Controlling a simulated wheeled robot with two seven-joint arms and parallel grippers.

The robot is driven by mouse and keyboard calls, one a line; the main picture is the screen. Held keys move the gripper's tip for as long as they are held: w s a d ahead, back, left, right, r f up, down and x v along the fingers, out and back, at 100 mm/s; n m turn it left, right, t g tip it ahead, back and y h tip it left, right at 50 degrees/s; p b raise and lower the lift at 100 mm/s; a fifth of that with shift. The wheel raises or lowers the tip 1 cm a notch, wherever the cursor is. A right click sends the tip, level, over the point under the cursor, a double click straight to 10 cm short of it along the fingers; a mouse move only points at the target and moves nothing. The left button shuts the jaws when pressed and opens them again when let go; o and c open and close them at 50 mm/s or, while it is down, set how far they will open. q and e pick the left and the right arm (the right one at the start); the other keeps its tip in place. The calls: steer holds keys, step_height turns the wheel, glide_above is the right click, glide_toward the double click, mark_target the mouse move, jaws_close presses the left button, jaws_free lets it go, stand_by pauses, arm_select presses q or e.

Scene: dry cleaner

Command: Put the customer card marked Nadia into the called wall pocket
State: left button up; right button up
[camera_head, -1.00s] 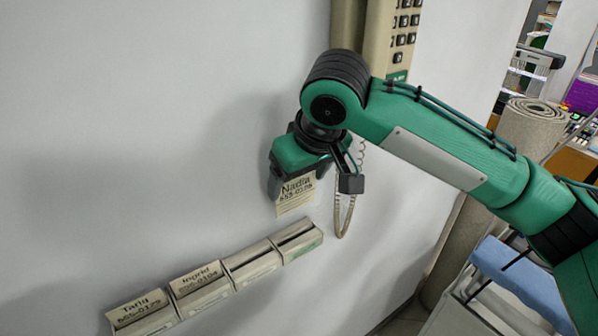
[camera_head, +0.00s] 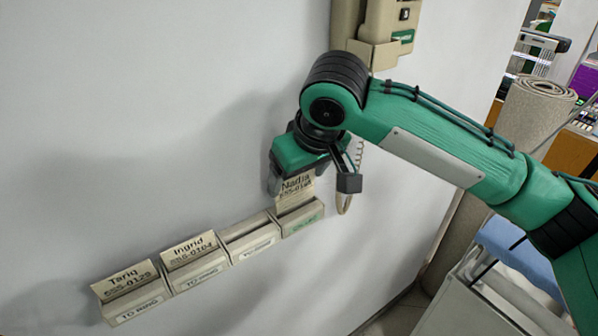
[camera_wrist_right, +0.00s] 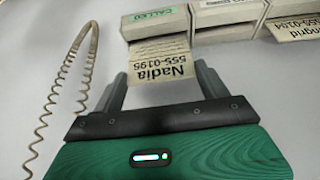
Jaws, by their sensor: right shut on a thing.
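The cream Nadia card (camera_head: 295,189) is held upright by my right gripper (camera_head: 291,181), which is shut on its upper part. The card's lower end is at the mouth of the rightmost wall pocket (camera_head: 301,221), which has a green label. In the right wrist view this label reads CALLED on the pocket (camera_wrist_right: 153,22). There the Nadia card (camera_wrist_right: 158,60) lies between the fingers of my right gripper (camera_wrist_right: 162,82), its far end meeting the pocket opening. I cannot tell how deep it sits. My left gripper is not in view.
The Tariq card (camera_head: 127,278) and Ingrid card (camera_head: 190,250) stand in the two left pockets, marked TO RING. The pocket between Ingrid and the called one (camera_head: 250,238) looks empty. A wall phone (camera_head: 378,40) hangs above, its coiled cord (camera_wrist_right: 75,75) beside my gripper.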

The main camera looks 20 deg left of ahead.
steer(key=shift+p, duration=0.4)
steer(key=shift+f, duration=0.15)
stand_by(0.6)
steer(key=shift+f, duration=0.4)
steer(key=shift+f, duration=0.35)
steer(key=shift+f, duration=0.35)
steer(key=shift+f, duration=0.1)
stand_by(0.5)
steer(key=o, duration=1)
